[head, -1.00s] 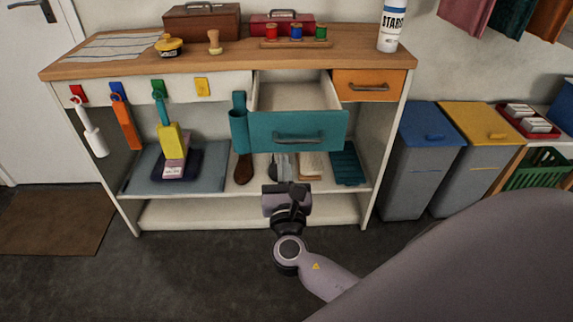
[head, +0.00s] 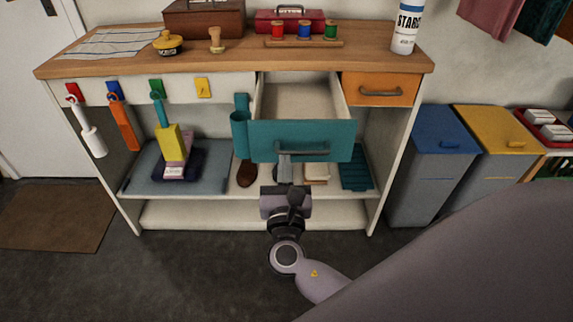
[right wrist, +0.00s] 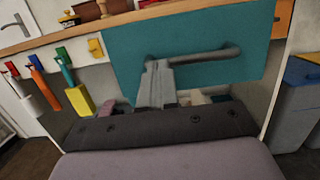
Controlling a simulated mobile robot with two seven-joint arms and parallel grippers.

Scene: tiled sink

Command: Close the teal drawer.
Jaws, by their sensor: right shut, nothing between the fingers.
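The teal drawer (head: 268,143) is pulled out of the wooden-topped bench, its empty pale inside showing from above. Its grey bar handle (head: 312,148) is on the front face, and the handle also shows in the right wrist view (right wrist: 205,54). My right gripper (head: 284,160) is shut and empty, in front of the drawer's lower front. In the right wrist view its fingertips (right wrist: 156,68) overlap the left end of the handle. I cannot tell whether they touch it. My left gripper is not in view.
An orange drawer (head: 380,90) is shut to the right. A teal holder (head: 240,133) hangs close to the teal drawer's left side. Brushes and trays lie on the shelf below. Blue (head: 440,132) and yellow (head: 489,128) lidded bins stand right of the bench.

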